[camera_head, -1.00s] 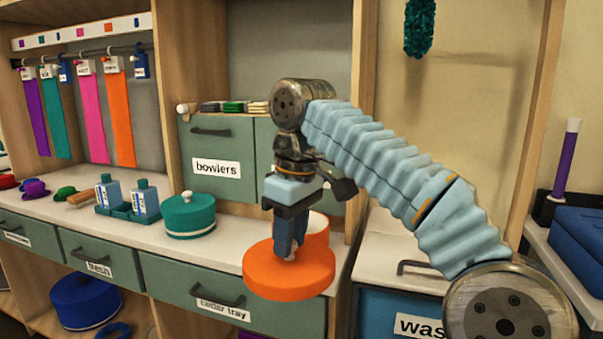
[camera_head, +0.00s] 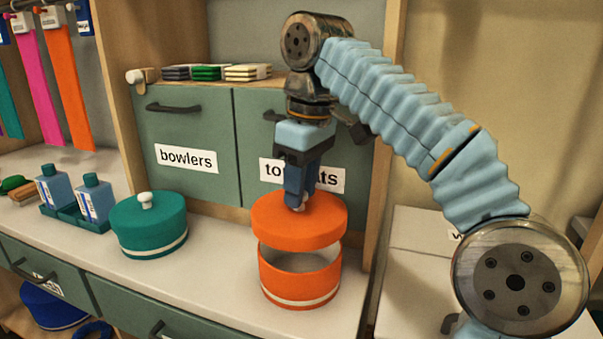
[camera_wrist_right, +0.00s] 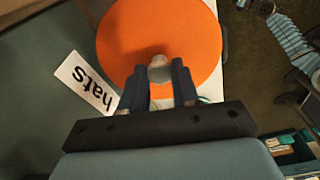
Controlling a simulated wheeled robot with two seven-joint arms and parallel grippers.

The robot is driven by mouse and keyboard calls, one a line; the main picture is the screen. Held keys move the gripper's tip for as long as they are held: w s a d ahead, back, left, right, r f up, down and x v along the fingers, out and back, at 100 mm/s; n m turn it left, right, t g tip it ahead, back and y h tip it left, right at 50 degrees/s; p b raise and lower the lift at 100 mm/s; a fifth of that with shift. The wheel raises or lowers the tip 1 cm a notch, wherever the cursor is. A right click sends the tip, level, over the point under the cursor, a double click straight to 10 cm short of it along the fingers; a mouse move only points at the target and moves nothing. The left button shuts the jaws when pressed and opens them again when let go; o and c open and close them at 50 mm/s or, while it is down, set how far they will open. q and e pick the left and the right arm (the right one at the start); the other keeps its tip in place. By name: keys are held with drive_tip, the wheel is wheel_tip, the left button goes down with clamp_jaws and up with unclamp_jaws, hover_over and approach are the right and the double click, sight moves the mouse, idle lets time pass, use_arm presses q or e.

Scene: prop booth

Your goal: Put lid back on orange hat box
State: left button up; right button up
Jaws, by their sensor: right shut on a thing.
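The orange lid (camera_head: 298,222) is a flat round disc with a pale knob, held level just above the orange hat box (camera_head: 300,280). The box stands open on the counter with a cream band near its base. A gap shows the box's pale inside below the lid's front edge. My right gripper (camera_head: 298,204) points down and is shut on the lid's knob. In the right wrist view the gripper's fingers (camera_wrist_right: 158,82) pinch the knob, and the lid (camera_wrist_right: 160,35) fills the upper middle, hiding the box opening. My left gripper is not in view.
A teal hat box (camera_head: 148,226) with its lid on stands left of the orange one. Blue bottles (camera_head: 92,198) in a tray stand further left. Drawers (camera_head: 186,150) rise behind, and a wooden upright (camera_head: 386,150) stands to the right. The counter between the boxes is clear.

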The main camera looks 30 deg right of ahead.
sight(302, 210)
drive_tip(key=shift+s+f, duration=0.1)
drive_tip(key=shift+f, duration=0.55)
wheel_tip(302, 210, down, 3)
drive_tip(key=shift+f+b, duration=0.1)
drive_tip(key=shift+b, duration=0.2)
drive_tip(key=shift+f+b, duration=0.6)
drive_tip(key=shift+f, duration=0.15)
drive_tip(key=shift+p, duration=0.4)
drive_tip(key=shift+f, duration=0.1)
idle(0.8)
drive_tip(key=shift+p, duration=0.3)
idle(0.5)
drive_tip(key=o, duration=1.6)
